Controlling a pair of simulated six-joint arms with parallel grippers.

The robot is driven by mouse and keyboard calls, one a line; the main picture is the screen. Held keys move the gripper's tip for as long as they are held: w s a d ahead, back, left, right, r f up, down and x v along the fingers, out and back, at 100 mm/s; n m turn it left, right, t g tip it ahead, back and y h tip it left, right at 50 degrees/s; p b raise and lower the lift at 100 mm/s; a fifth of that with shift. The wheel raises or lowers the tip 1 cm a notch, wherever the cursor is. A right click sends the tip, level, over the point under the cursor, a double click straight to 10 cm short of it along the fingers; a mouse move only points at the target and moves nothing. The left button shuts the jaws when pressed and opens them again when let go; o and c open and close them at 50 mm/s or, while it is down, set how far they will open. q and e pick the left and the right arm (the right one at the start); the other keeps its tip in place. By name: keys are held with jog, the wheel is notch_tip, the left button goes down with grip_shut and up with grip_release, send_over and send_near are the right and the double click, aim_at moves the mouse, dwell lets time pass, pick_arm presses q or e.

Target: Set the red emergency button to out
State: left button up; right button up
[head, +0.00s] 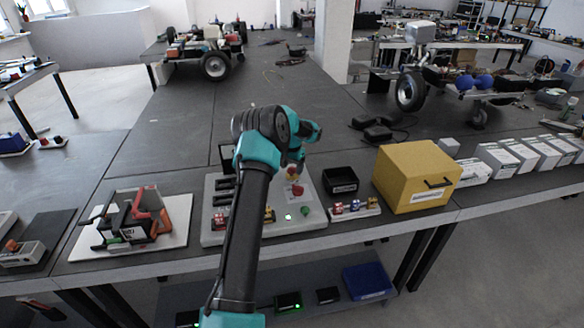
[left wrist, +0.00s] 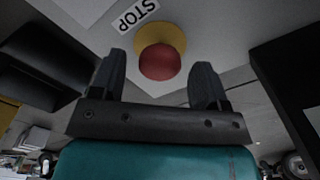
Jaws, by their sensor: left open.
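The red emergency button (left wrist: 160,62) is a round red knob on a yellow base, beside a white STOP label (left wrist: 136,13) in the left wrist view. In the head view it shows small and partly covered (head: 291,172) on the light control panel (head: 318,217). My left gripper (left wrist: 159,66) is open, its two dark fingers on either side of the button in that view. In the head view my left gripper (head: 299,163) is over the back of the panel. I cannot tell whether the fingers touch the button. My right gripper is not in view.
Another red button (head: 297,190) and a green button (head: 305,210) are on the panel. My left arm hides its middle. A black bin (head: 340,181) and a yellow box (head: 415,178) stand to the right. A white board with tools (head: 170,240) lies to the left.

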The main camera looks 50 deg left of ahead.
aim_at(292, 169)
pick_arm(q)
notch_tip(292, 169, up, 18)
jog(key=shift+f, duration=0.25)
dwell(0.4)
dwell(0.3)
